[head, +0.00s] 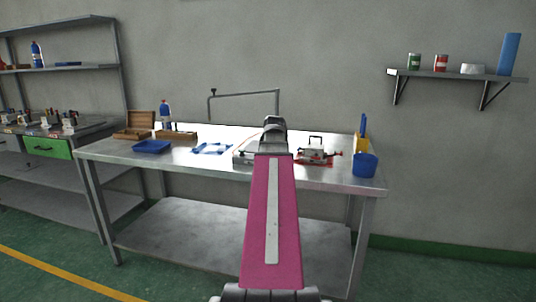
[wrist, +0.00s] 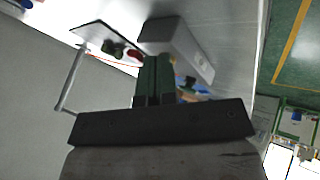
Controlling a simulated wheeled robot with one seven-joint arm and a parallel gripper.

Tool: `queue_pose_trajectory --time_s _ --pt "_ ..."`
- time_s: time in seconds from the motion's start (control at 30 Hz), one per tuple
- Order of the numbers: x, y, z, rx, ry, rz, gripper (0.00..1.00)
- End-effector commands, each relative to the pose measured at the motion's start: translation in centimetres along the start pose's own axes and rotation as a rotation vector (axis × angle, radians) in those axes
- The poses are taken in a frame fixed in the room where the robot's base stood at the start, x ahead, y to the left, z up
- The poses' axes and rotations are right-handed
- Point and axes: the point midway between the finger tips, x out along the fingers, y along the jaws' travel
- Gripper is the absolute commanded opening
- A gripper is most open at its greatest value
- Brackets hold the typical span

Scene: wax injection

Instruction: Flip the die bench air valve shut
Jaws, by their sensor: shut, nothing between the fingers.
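My gripper shows in the wrist view (wrist: 154,62), with its dark fingers together and nothing visible between them. In the head view my pink arm reaches over the bench and hides the fingers. Just beyond the fingertips in the wrist view are a grey metal block (wrist: 178,44) and a small red part (wrist: 134,55) beside dark round pieces. The red part may be the air valve's handle, but I cannot tell. Its open or shut position is unclear. I cannot make out the valve in the head view. Whether the fingers touch anything is unclear.
The metal bench (head: 110,152) carries a blue tray (head: 153,146), wooden boxes (head: 177,135), a metal clamp-like device (head: 314,150) and a blue cup (head: 365,165) at the right. A pipe frame (head: 245,93) rises at the back. A wall shelf (head: 450,74) is at upper right.

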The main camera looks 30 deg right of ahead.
Motion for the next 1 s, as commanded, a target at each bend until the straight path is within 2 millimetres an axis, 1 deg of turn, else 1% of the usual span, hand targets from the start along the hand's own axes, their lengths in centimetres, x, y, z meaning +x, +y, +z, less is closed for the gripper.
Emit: queue_pose_trajectory --time_s 0.17,0.53,0.87,1.0 --pt "0.1 0.0 -0.1 0.0 -0.001 0.0 0.0" --pt "0.7 0.0 -1.4 0.001 -0.001 0.001 0.0" --pt "0.8 0.0 -1.4 0.002 -0.001 0.001 0.0" --pt "0.5 -0.7 -1.6 0.001 -0.001 0.001 0.0"
